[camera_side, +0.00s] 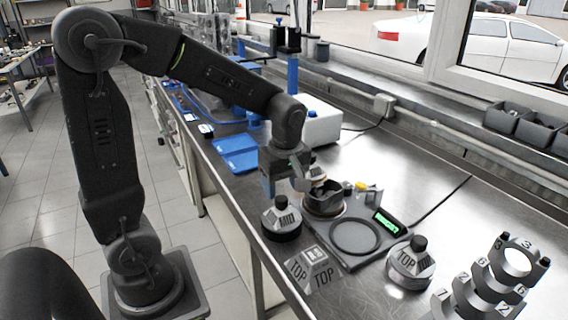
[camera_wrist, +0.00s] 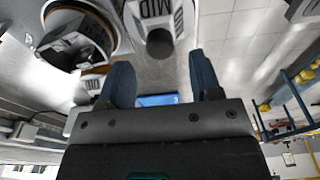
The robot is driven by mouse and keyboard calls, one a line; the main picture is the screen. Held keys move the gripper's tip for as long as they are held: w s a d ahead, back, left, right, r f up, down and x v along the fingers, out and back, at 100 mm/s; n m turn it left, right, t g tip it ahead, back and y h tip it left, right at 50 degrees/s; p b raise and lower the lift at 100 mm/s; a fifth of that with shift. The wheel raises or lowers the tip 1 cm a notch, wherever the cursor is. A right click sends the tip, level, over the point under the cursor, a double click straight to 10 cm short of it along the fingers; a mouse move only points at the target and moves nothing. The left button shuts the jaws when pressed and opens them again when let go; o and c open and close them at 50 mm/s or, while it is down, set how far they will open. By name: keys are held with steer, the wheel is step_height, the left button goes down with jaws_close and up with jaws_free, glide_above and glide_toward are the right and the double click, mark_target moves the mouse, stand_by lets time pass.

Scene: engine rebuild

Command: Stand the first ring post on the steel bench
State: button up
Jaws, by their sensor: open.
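Several grey, faceted posts with black knobs and printed labels are in view; I cannot tell which is the first ring post. One post (camera_side: 281,217) stands upright on a black round base near the bench's front edge. Another (camera_side: 409,264) stands upright to the right. A post marked MID (camera_wrist: 160,22) shows beyond my fingertips in the wrist view. My gripper (camera_side: 284,182) is above the steel bench (camera_side: 350,150), beside a dark round cup (camera_side: 323,197). Its two blue fingers are apart in the wrist view (camera_wrist: 161,82), with nothing held between them.
A flat device with a dark ring and a green display (camera_side: 386,222) lies by the cup. Numbered grey rings (camera_side: 490,280) stand at the right. Blue trays (camera_side: 236,152) lie behind. Bare bench lies at the back right.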

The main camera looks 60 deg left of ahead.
step_height(320, 180, up, 7)
steer(key=s+d+m+t, duration=0.2)
steer(key=s+m, duration=0.3)
steer(key=m, duration=0.4)
steer(key=s+d+r+m+t+h, duration=0.1)
steer(key=s+d+m+t, duration=0.2)
steer(key=m, duration=0.6)
steer(key=s+d, duration=0.2)
steer(key=s, duration=0.1)
steer(key=shift+d+t, duration=0.3)
